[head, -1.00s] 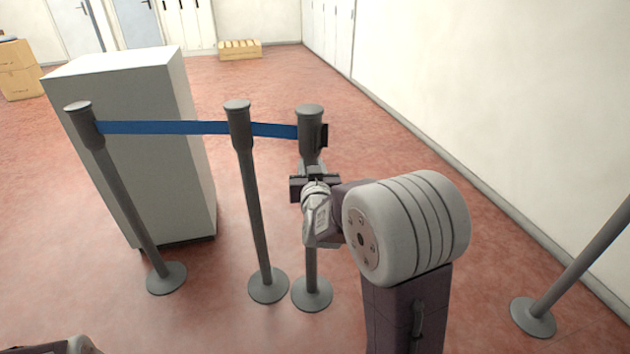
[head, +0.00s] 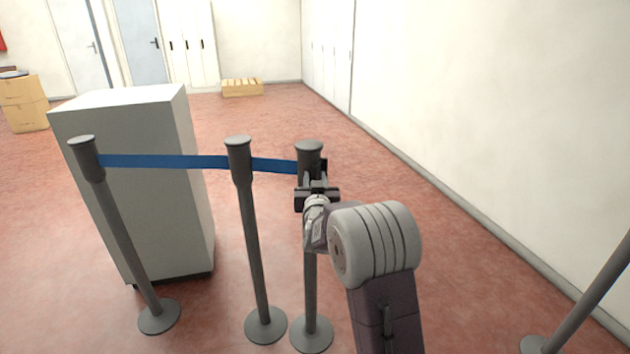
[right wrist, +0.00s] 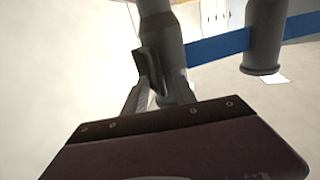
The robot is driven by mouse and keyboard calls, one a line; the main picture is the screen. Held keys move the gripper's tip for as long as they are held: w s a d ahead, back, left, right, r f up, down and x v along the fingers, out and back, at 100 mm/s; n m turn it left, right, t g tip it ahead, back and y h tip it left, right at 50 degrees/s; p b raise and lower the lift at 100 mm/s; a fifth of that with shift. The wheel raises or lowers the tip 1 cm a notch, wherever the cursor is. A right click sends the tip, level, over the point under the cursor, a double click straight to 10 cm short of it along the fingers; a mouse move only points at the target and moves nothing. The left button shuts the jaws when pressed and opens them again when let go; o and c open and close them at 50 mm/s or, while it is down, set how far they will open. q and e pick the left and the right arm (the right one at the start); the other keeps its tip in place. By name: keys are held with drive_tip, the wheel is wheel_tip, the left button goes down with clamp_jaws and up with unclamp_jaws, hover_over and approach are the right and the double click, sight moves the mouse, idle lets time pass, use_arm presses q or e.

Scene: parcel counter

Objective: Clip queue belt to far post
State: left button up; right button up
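A blue belt (head: 165,161) runs from the left post (head: 85,160), past the middle post (head: 240,165), to the head of the third post (head: 309,160). A dark clip (right wrist: 150,70) sticks out from the side of the third post's head in the right wrist view. My right gripper (head: 317,188) is at that head, just below its top. Its fingers (right wrist: 160,97) look spread, with the clip close to their tips; contact cannot be told. The far post (head: 590,285) stands at the right edge, its top out of frame. My left gripper is not in view.
A tall grey cabinet (head: 140,190) stands behind the left and middle posts. A white wall (head: 480,120) runs along the right. Red floor lies open between the third post and the far post. Boxes stand at the back left.

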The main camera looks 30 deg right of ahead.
clamp_jaws()
idle(1.4)
